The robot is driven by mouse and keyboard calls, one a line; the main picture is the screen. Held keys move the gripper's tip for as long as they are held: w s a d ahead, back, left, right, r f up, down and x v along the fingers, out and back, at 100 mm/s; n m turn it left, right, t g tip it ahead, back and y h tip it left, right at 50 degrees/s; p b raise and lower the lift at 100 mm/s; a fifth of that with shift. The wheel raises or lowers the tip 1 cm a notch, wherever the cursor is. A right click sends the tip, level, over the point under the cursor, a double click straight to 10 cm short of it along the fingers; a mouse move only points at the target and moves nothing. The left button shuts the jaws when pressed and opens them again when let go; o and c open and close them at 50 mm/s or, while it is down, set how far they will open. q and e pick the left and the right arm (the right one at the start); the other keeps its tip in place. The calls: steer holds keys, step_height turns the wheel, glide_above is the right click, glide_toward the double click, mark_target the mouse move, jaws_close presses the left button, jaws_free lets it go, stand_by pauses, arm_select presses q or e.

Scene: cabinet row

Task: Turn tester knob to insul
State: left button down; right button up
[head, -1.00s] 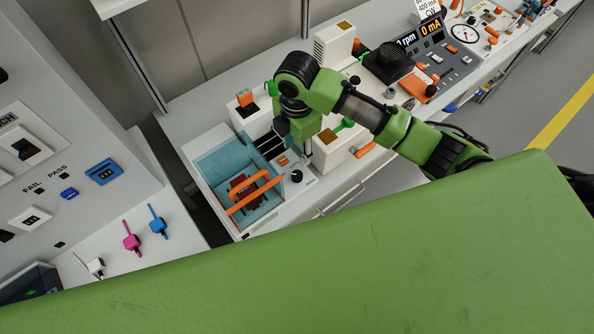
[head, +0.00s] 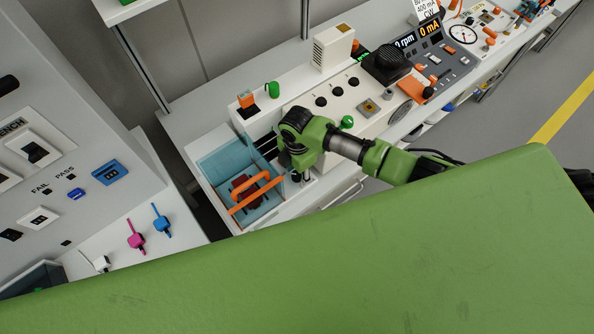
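My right arm comes in from the right. Its wrist covers my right gripper (head: 297,172), which points down at the small white panel (head: 283,212) beside the teal-lined bay (head: 222,163). A dark knob on this panel, perhaps the tester knob, is now hidden or merged with the dark gripper parts. I cannot read a label there, see the fingertips clearly, or tell whether they touch anything. My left gripper is not in view.
An orange bar handle (head: 256,193) spans the teal bay close to the gripper's left. A white box with black knobs (head: 338,96) stands behind the arm. A tall grey panel (head: 60,140) stands at left. My green body fills the foreground.

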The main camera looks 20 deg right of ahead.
steer(key=shift+c, duration=0.3)
steer(key=c, duration=1)
steer(key=shift+c, duration=0.2)
